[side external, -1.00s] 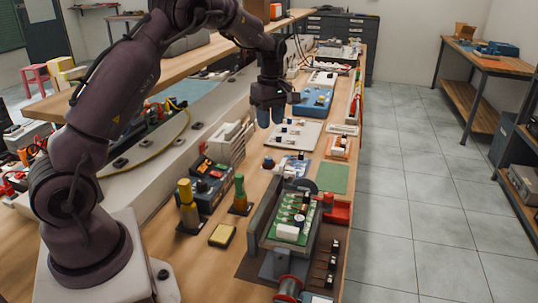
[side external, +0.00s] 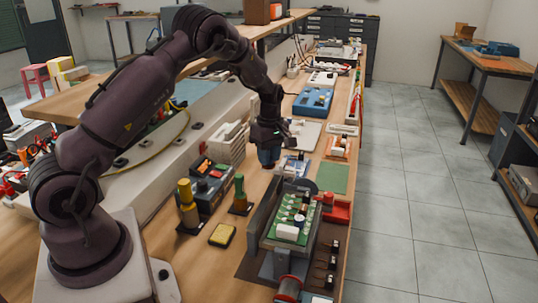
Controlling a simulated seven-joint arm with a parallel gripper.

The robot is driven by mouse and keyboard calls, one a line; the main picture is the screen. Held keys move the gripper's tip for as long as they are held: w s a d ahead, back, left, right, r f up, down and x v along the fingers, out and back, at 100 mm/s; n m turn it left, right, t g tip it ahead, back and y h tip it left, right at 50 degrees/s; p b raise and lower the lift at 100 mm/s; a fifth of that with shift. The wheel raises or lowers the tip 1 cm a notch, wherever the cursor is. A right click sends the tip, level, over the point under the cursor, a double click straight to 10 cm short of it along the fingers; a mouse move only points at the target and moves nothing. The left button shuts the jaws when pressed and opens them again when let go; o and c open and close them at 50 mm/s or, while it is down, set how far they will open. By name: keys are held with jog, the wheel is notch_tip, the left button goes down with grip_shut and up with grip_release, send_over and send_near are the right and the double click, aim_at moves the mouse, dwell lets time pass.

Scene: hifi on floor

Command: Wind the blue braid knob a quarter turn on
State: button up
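My gripper (side external: 268,158) points down over the bench, just left of a small blue-and-white card or board (side external: 292,167). Its blue fingertips are low, near the bench top, and overlap in this view, so I cannot tell whether they are open or shut. The small dark blue knob seen earlier at this spot is hidden by the fingers. I cannot tell whether they touch it.
A green-handled tool (side external: 239,190) and a yellow sponge (side external: 222,235) are at left. A blue case (side external: 313,101) lies behind. A green mat (side external: 334,177) is bare.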

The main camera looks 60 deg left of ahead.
jog(key=c, duration=0.4)
jog(key=shift+m, duration=0.3)
jog(key=m, duration=0.3)
jog(key=shift+m, duration=0.4)
jog(key=m, duration=0.3)
jog(key=shift+r+m, duration=0.1)
jog(key=shift+m, duration=0.2)
jog(key=m, duration=0.5)
jog(key=shift+m+y, duration=0.3)
jog(key=shift+m, duration=2.1)
